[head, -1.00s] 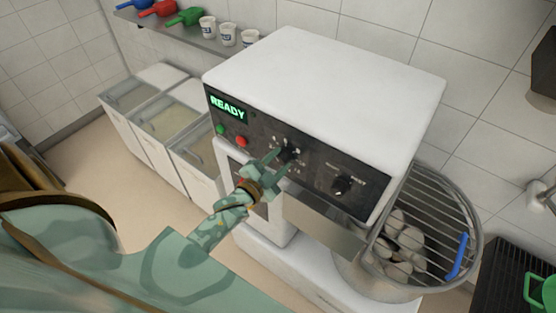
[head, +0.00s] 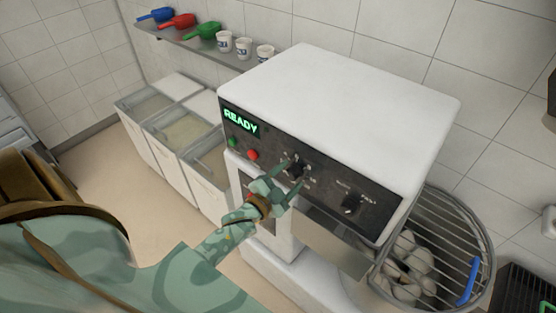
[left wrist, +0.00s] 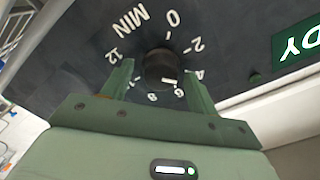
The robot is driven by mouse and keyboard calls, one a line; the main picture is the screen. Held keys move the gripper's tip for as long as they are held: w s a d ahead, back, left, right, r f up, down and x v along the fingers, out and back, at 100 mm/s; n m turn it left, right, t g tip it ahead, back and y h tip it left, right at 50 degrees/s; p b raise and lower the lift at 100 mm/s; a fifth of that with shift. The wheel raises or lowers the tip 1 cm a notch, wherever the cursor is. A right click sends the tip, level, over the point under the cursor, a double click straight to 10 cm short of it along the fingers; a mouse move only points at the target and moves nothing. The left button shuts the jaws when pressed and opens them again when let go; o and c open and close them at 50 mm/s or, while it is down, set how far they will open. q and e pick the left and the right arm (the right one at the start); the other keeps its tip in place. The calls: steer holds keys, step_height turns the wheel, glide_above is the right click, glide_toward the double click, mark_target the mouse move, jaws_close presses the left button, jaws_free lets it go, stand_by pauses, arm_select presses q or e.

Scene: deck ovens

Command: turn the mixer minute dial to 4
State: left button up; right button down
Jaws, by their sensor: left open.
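The mixer (head: 350,110) is a white box with a dark front panel. The minute dial (head: 297,170) is a black knob on that panel. In the left wrist view the dial (left wrist: 160,67) is ringed by white numbers and the word MIN. A white mark shows on its lower edge near the 6; I cannot tell whether it is the pointer. My left gripper (head: 290,177) is at the dial, and in the left wrist view its open green fingers (left wrist: 159,76) stand on either side of the knob. Contact with the knob is not clear. My right gripper is not visible.
A second knob (head: 352,203) sits to the right on the panel. Green (head: 233,142) and red (head: 252,155) buttons lie left of the dial, below the lit READY display (head: 240,121). A wire guard (head: 452,235) covers the bowl at the right. Lidded bins (head: 170,130) stand left.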

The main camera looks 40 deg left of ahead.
arm_select(q)
steer(key=s+a+b, duration=0.1)
steer(key=s+b, duration=0.1)
steer(key=s, duration=1.4)
steer(key=shift+a, duration=0.15)
steer(key=s+d+f+n+g+b, duration=0.1)
steer(key=s+f+g+b, duration=0.4)
steer(key=f, duration=1.3)
steer(key=s+d+f+n+g+b, duration=0.2)
steer(key=s+f+g+b, duration=0.4)
steer(key=s+f, duration=0.8)
steer(key=s+d+f+n+g+y+b, duration=0.1)
steer(key=s+f+n+g+b, duration=0.2)
steer(key=f, duration=2)
steer(key=s+g+b, duration=0.3)
steer(key=s, duration=0.3)
steer(key=shift+s+d+f+b, duration=0.15)
steer(key=shift+d+f+b, duration=0.15)
steer(key=shift+b, duration=0.1)
